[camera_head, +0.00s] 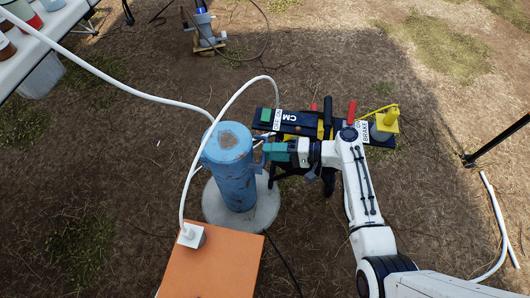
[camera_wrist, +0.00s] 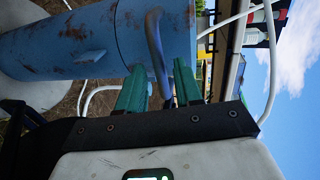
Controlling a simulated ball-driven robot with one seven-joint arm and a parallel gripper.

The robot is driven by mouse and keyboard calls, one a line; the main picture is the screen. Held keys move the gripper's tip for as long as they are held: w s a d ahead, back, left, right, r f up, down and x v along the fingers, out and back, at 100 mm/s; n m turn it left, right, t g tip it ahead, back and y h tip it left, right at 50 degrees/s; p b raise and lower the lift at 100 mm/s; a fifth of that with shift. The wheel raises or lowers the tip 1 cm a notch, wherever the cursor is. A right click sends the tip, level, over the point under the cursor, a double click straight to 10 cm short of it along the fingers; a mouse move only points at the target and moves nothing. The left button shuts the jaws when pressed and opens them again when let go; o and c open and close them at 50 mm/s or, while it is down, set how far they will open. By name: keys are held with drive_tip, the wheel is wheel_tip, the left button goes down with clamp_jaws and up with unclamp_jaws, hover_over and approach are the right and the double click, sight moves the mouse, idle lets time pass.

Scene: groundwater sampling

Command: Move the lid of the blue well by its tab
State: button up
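The blue well (camera_head: 235,185) is a rusty upright cylinder standing on a round concrete pad. Its flat lid (camera_head: 227,140) is on top, with rust patches. In the wrist view the well (camera_wrist: 75,40) lies sideways, and the curved blue tab (camera_wrist: 156,45) stands out from its lid end. My gripper (camera_head: 264,150) is at the right side of the well, near lid height. In the wrist view its two green fingers (camera_wrist: 160,68) are apart, one on each side of the tab, with narrow gaps visible. Contact with the tab cannot be made out.
An orange box (camera_head: 210,268) with a white plug on it stands in front of the well. A white hose (camera_head: 190,160) passes close to its left side. A table is at upper left.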

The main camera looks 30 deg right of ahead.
drive_tip(key=shift+x, duration=1.4)
clamp_jaws()
